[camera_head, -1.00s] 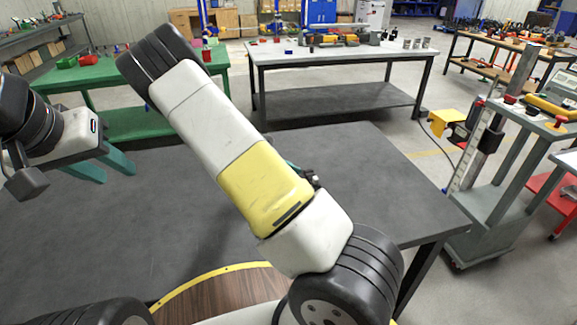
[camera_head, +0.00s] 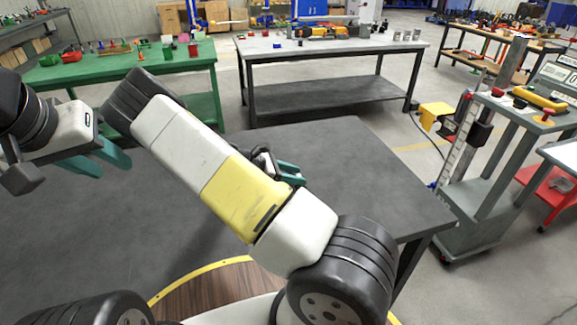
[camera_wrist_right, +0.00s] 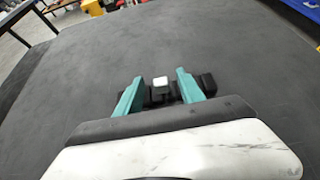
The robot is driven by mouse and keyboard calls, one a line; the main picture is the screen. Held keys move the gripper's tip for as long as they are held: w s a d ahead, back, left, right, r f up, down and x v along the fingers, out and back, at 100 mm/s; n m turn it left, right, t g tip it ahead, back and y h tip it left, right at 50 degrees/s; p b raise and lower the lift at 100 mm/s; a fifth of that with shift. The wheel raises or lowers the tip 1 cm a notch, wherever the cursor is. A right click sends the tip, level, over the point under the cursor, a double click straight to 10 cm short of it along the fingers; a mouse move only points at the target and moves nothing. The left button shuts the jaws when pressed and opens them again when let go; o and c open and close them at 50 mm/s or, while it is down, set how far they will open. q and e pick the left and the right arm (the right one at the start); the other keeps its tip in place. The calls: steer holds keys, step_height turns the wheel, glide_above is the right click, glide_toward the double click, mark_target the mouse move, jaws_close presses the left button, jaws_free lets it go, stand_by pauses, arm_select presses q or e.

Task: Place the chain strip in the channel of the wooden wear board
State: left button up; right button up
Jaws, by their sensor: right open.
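I cannot make out the chain strip or the wooden wear board in either view. My left gripper (camera_head: 115,165) is at the left of the head view, above the dark table, its teal fingers apart and empty. My right gripper (camera_head: 290,173) is mostly hidden behind my right arm in the head view. The right wrist view shows its teal fingers (camera_wrist_right: 158,88) spread apart over the dark surface. Small black blocks with a white top (camera_wrist_right: 160,82) show between and beside the fingers; I cannot tell what they are.
The dark grey tabletop (camera_head: 350,165) looks bare where visible; my right arm hides its middle. A gray cart (camera_head: 480,195) stands beyond its right edge. A green bench (camera_head: 120,75) and a gray bench (camera_head: 330,50) with tools stand behind. A brown yellow-rimmed surface (camera_head: 215,290) lies below.

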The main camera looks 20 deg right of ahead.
jaws_close()
steer(key=shift+r, duration=0.1)
stand_by(1.2)
